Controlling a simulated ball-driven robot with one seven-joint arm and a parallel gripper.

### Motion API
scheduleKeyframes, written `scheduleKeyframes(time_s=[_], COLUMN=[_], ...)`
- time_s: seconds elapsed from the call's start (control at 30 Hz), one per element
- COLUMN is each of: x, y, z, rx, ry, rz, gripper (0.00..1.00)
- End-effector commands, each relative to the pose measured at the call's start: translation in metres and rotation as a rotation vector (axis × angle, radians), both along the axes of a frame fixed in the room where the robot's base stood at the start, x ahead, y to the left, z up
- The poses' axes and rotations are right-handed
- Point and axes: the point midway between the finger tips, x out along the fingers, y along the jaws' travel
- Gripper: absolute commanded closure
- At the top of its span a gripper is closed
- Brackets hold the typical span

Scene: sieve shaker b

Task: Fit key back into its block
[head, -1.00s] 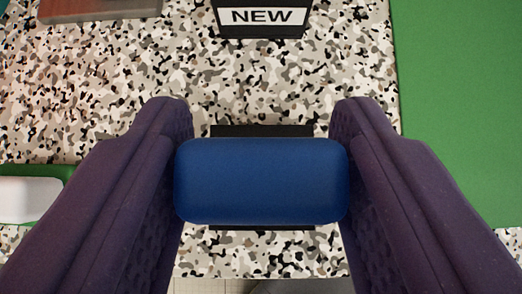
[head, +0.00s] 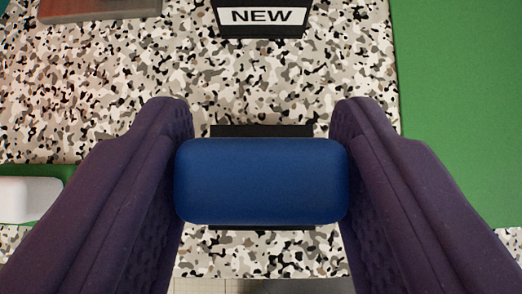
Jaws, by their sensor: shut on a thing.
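My gripper (head: 261,180) is in the head view, its two dark purple fingers coming in from the lower left and lower right. It is shut on a blue rounded block-like piece (head: 261,182), which I take to be the key's handle. Both fingers touch its ends. Beneath the blue piece a black block (head: 262,131) shows only as a strip above and a thin strip below. The blue piece hides the rest of the black block, so I cannot tell whether the key is in it or above it.
A black box with a white "NEW" label (head: 262,17) stands at the top middle. A brown and grey object (head: 100,10) lies top left. A white item (head: 28,200) on green is at the left. A green surface (head: 460,110) covers the right. The speckled counter (head: 250,85) between is clear.

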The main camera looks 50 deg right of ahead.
Motion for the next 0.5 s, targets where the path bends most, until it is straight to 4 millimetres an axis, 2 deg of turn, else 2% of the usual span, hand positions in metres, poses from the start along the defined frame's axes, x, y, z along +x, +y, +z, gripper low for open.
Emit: scheduleKeyframes(time_s=[0.5], x=[0.0], y=[0.0], z=[-0.0071], rx=[0.0], ry=[0.001], rz=[0.001], gripper=[0.79])
